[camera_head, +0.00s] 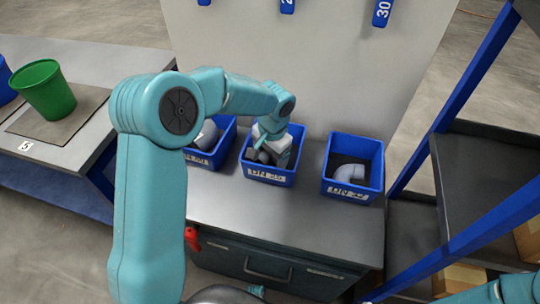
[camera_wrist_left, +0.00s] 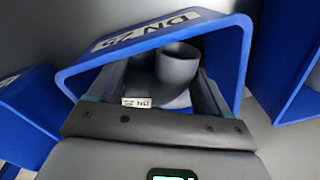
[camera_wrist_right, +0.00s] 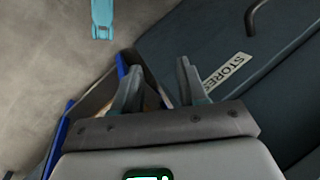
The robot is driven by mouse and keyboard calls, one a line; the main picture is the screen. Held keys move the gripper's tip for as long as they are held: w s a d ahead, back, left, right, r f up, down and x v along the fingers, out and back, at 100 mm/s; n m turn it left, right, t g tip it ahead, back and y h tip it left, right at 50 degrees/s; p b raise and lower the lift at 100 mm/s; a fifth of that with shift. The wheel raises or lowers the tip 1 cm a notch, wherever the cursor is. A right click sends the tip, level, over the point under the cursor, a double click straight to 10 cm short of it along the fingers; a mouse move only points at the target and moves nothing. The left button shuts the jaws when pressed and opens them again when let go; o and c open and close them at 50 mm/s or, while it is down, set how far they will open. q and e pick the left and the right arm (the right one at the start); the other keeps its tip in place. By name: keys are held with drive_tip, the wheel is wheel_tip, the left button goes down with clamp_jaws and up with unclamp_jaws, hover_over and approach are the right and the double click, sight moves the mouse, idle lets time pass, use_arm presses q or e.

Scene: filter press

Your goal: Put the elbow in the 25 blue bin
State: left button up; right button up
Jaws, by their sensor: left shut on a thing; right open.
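The elbow (camera_wrist_left: 178,68) is a grey pipe bend with a small white tag, seen in the left wrist view between my left fingers. My left gripper (camera_head: 268,148) is shut on it, down inside the middle blue bin (camera_head: 268,178). In the left wrist view this bin's rim (camera_wrist_left: 157,42) carries a label reading DN 25. Whether the elbow touches the bin floor is hidden. My right gripper (camera_wrist_right: 158,82) is open and empty, away from the bins, beside a dark cabinet front marked STORES.
A left blue bin (camera_head: 222,140) and a right blue bin (camera_head: 366,146) flank the middle one; each holds a grey fitting. A blue shelf frame (camera_head: 460,85) stands at right. A green bucket (camera_head: 46,92) sits on the left table. The counter front is clear.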

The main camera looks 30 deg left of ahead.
use_arm(q)
drive_tip(key=shift+f, duration=0.25)
drive_tip(key=o, duration=0.8)
drive_tip(key=shift+r, duration=0.1)
drive_tip(key=shift+r, duration=0.35)
wheel_tip(320, 180, up, 12)
drive_tip(key=p, duration=0.1)
drive_tip(key=shift+d+f, duration=0.15)
drive_tip(key=shift+d, duration=0.25)
drive_tip(key=shift+s, duration=0.1)
